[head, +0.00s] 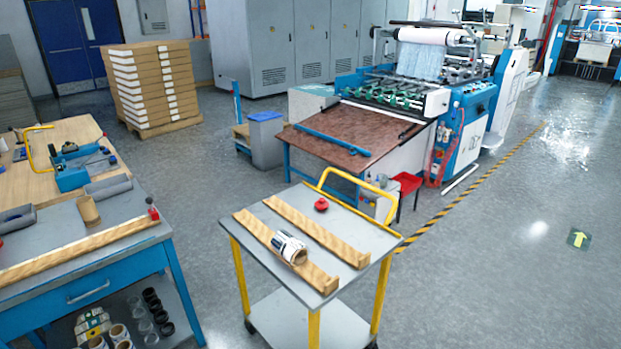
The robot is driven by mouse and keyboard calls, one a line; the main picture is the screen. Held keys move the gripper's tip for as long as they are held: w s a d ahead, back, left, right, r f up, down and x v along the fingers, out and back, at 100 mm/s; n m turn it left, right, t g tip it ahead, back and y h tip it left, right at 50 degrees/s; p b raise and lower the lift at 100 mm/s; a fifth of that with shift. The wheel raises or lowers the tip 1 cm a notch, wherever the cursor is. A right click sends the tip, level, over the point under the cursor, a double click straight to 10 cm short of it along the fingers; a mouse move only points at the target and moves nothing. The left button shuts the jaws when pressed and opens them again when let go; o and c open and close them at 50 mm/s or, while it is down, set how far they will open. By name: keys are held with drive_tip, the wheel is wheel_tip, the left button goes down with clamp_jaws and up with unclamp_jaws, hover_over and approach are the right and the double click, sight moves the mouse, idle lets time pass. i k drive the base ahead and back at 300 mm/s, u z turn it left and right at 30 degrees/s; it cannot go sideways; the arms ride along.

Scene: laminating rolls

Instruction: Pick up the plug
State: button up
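A small red plug-like piece (321,204) with a raised top sits on the grey top of the yellow-framed cart (262,222). It lies beyond the far wooden rail, near the cart's back edge. Another small red piece (153,213) stands at the right corner of the blue workbench (120,222). It is too small to tell exactly what it is. My gripper is not in view.
Two wooden rails (318,232) run along the cart top. A roll with a printed wrap (290,247) rests at the near rail. The cart's yellow handle (358,184) rises behind the red piece. The laminating machine (410,90) stands behind; the right floor is open.

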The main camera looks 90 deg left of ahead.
sight(321, 204)
drive_tip(key=u, duration=3.25)
